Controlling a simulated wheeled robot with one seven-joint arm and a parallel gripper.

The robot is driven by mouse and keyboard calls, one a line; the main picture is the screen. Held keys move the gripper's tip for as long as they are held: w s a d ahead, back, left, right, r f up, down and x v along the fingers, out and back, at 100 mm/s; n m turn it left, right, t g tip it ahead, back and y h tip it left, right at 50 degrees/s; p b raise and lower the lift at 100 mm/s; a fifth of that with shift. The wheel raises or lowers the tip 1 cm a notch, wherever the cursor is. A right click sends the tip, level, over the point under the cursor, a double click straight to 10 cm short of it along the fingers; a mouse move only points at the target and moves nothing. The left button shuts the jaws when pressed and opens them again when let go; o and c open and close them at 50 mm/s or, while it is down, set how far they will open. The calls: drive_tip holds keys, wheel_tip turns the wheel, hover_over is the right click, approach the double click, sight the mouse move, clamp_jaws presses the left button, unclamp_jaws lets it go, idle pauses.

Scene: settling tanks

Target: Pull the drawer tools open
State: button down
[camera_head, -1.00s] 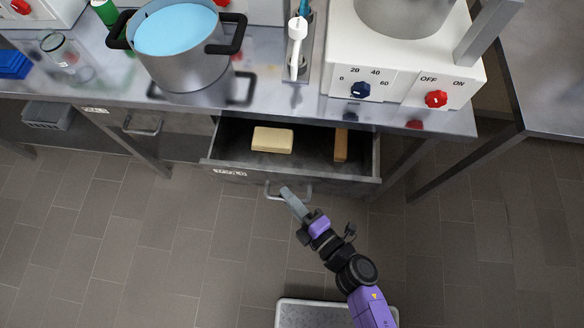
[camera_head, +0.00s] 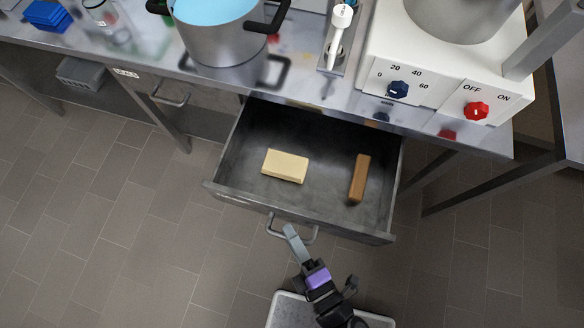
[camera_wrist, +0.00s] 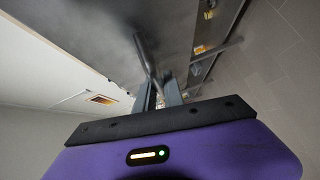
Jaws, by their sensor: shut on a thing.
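The drawer (camera_head: 222,195) is pulled well out from under the steel counter. Inside it lie a pale yellow block (camera_head: 285,166) and a brown bar (camera_head: 359,178), apart from each other. A bar handle (camera_head: 276,230) is on its front. My gripper (camera_head: 291,232) is shut on the handle. In the wrist view the handle (camera_wrist: 147,58) runs between the two fingers of my gripper (camera_wrist: 160,92). The label on the drawer front is not readable in the current frames.
Another drawer with a handle (camera_head: 170,98) is shut to the left. A pot (camera_head: 219,38) of blue liquid and a white appliance (camera_head: 440,72) with knobs stand on the counter. A grey tray-like platform (camera_head: 283,312) is at the bottom. The tiled floor is free on both sides.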

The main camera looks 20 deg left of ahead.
drive_tip(key=c, duration=1.5)
unclamp_jaws()
drive_tip(key=shift+o, duration=0.2)
drive_tip(key=shift+s+d, duration=0.1)
drive_tip(key=b+v, duration=0.1)
drive_tip(key=v, duration=0.6)
drive_tip(key=shift+s+d, duration=0.2)
